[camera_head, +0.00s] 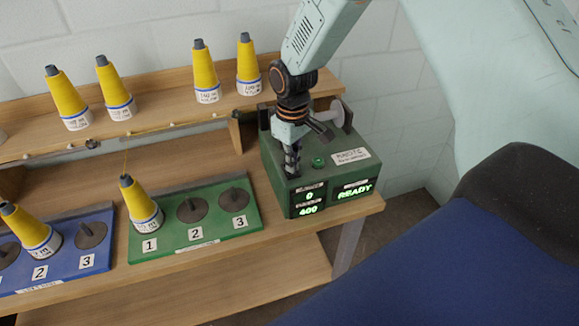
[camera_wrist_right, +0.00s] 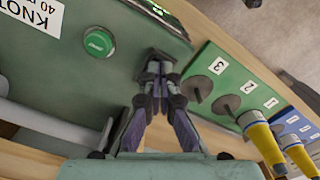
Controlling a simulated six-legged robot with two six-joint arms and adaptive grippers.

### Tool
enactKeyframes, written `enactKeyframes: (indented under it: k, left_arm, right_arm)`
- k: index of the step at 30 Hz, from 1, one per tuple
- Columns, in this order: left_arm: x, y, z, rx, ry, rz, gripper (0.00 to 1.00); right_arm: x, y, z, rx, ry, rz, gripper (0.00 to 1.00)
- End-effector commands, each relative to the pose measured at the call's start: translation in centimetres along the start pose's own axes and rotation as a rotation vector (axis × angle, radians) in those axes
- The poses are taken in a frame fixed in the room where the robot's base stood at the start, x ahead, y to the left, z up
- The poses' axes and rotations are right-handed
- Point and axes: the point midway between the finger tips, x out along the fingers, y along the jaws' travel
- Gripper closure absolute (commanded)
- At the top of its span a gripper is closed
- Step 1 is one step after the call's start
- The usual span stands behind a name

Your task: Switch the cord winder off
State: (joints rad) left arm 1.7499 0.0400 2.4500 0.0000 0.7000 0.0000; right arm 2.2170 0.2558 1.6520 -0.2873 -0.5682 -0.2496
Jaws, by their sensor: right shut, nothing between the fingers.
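The cord winder (camera_head: 335,183) is a green box at the right end of the bench. Its front displays glow green with "0", "400" and "READY". A round green button (camera_head: 318,162) sits on its top, and shows in the wrist view (camera_wrist_right: 99,42) too. My right gripper (camera_head: 292,172) is shut and empty, pointing down at the left part of the winder's top, left of the button. In the wrist view its fingertips (camera_wrist_right: 159,70) meet near the winder's edge. Whatever lies under the tips is hidden, and I cannot tell if they touch. My left gripper is out of view.
A green board (camera_head: 250,228) with numbered pegs stands left of the winder, one yellow cone (camera_head: 140,206) on peg 1. A blue board (camera_head: 75,265) lies further left. Several yellow cones stand on the shelf (camera_head: 160,115) behind. A blue and black surface fills the lower right.

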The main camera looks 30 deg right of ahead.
Motion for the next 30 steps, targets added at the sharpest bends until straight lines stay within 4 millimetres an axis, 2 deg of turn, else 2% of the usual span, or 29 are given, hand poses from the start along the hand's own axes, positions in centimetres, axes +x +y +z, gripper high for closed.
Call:
enactKeyframes:
  k: [21, 30]
  left_arm:
    - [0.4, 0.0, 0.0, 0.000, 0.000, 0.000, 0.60]
    - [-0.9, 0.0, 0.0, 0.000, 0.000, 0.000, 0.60]
  right_arm:
    - [1.0, 0.0, 0.0, 0.000, 0.001, 0.000, 1.00]
    - [-0.4, 0.0, 0.0, 0.000, -0.001, 0.000, 1.00]
